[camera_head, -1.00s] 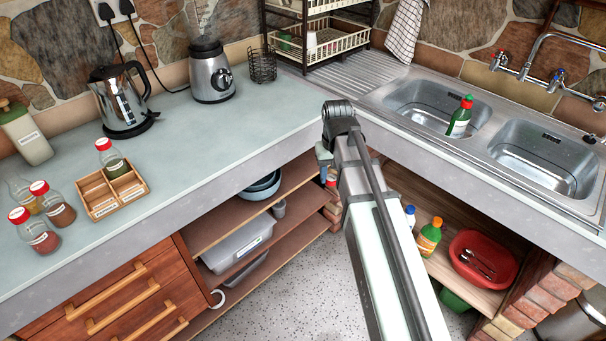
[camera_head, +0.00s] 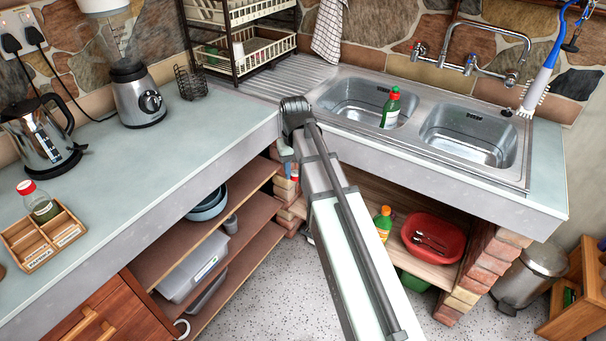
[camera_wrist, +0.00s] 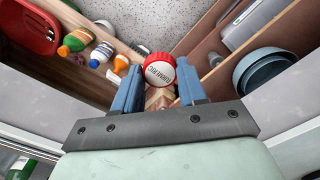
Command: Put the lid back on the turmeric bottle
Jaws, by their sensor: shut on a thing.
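My gripper (camera_wrist: 159,76) is shut on a round red lid (camera_wrist: 147,66) with a white, lettered disc on top, held between its two blue fingers in the wrist view. In the head view my gripper (camera_head: 288,162) hangs in front of the inner corner of the counter, clear of the worktop, and is partly hidden by my arm. The turmeric bottle cannot be seen in either current view. An earlier head frame shows an uncapped glass jar at the far left of the counter, beside red-capped jars.
A wooden spice box (camera_head: 45,238) on the left counter (camera_head: 130,185) holds one red-capped jar (camera_head: 38,203). A kettle (camera_head: 42,135) and blender (camera_head: 137,97) stand behind it. Shelves with blue bowls (camera_head: 207,205) and a red basin (camera_head: 433,238) lie below counter height. Mid-counter is clear.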

